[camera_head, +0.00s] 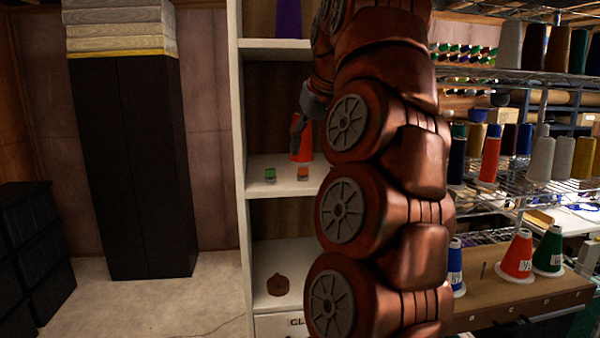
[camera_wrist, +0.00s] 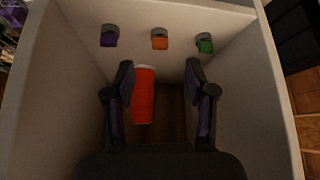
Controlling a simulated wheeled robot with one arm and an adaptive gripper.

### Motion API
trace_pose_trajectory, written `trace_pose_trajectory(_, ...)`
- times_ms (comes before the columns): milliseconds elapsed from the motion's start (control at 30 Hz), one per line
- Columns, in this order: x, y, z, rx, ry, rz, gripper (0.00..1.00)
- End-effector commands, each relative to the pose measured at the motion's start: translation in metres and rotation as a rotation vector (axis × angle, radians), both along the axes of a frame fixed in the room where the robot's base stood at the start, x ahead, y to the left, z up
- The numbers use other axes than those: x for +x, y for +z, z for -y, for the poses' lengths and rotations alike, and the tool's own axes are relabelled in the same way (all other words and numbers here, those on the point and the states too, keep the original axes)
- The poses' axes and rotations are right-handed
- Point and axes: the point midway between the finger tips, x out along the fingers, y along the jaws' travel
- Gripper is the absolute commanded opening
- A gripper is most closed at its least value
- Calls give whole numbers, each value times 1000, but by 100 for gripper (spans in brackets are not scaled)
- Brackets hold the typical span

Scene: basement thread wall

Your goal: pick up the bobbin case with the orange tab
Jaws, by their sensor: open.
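The bobbin case with the orange tab (camera_head: 303,174) sits on the middle shelf of the white unit. In the wrist view this orange-tabbed case (camera_wrist: 159,40) is between a purple-tabbed case (camera_wrist: 110,37) and a green-tabbed case (camera_wrist: 204,43). The green-tabbed one also shows in the head view (camera_head: 270,175); the purple one is hidden there. My gripper (camera_wrist: 160,74) is open and empty, its fingers apart from the cases, with the orange one in line with the gap. In the head view my gripper (camera_head: 298,128) shows partly, above the shelf.
A red thread cone (camera_wrist: 144,98) stands on the same shelf close to my left-hand finger in the wrist view; it also shows in the head view (camera_head: 302,143). The white shelf unit's side walls (camera_head: 240,130) bound the compartment. A brown pot (camera_head: 277,284) sits one shelf below.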

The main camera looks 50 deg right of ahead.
Motion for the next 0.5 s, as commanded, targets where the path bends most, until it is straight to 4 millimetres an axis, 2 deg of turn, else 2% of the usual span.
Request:
trace_pose_trajectory(200,9,-19,3,2,4,-4,56)
trace_pose_trajectory(500,13,-25,6,3,2,-3,56)
